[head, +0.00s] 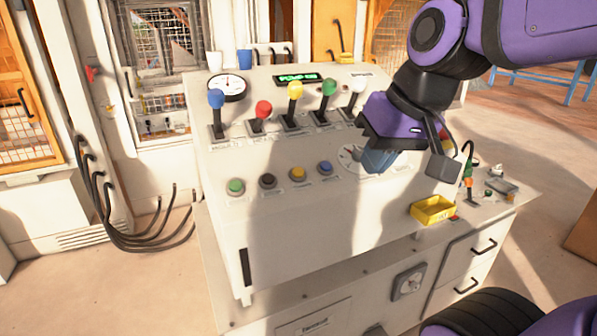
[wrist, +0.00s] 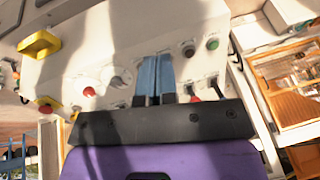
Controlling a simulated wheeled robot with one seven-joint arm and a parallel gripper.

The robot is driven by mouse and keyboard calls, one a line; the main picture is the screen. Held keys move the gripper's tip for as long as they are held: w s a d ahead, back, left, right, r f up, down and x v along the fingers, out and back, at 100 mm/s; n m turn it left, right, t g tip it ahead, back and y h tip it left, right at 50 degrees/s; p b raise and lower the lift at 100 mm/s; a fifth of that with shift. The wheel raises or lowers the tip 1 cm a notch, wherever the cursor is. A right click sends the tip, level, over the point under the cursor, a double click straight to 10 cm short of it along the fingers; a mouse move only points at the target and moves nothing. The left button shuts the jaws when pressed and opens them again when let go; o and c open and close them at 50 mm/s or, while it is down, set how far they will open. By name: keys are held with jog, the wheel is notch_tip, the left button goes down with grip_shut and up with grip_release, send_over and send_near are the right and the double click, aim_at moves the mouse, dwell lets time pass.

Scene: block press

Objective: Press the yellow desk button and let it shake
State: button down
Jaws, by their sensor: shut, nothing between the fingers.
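The yellow button (head: 297,174) sits in the row of round buttons on the sloped front of the white console (head: 290,225). A dark button (head: 268,181) is to its left and a blue button (head: 325,168) to its right. My gripper (head: 372,168), with blue fingers, is over the panel to the right of the blue button, covering part of a round dial (head: 349,155). The gripper is shut and empty, apart from the yellow button. In the wrist view the fingers (wrist: 157,60) point at the panel; I cannot make out the yellow button there.
Tall levers with coloured knobs stand behind the button row, including a yellow knob (head: 295,90) and a green knob (head: 329,87). A gauge (head: 227,87) is at the upper left. Space in front of the panel is open.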

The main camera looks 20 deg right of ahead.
jog(key=w+a+f+m+y, duration=0.25)
jog(key=w+m+y, duration=0.2)
jog(key=w, duration=0.55)
jog(key=m+t+y, duration=0.3)
jog(key=m, duration=0.2)
send_over(298, 172)
jog(key=s, duration=0.6)
jog(key=shift+w+d+f, duration=0.1)
jog(key=shift+w+f, duration=0.05)
jog(key=shift+f, duration=0.3)
jog(key=shift+w+d+f, duration=0.1)
jog(key=shift+f, duration=0.35)
jog(key=shift+w+f, duration=0.6)
jog(key=shift+f, duration=0.75)
jog(key=shift+w+f, duration=0.6)
jog(key=shift+f, duration=0.7)
jog(key=shift+w+f, duration=0.6)
jog(key=shift+f, duration=0.75)
jog(key=shift+f, duration=0.15)
jog(key=shift+w+f, duration=0.15)
jog(key=shift+f, duration=0.1)
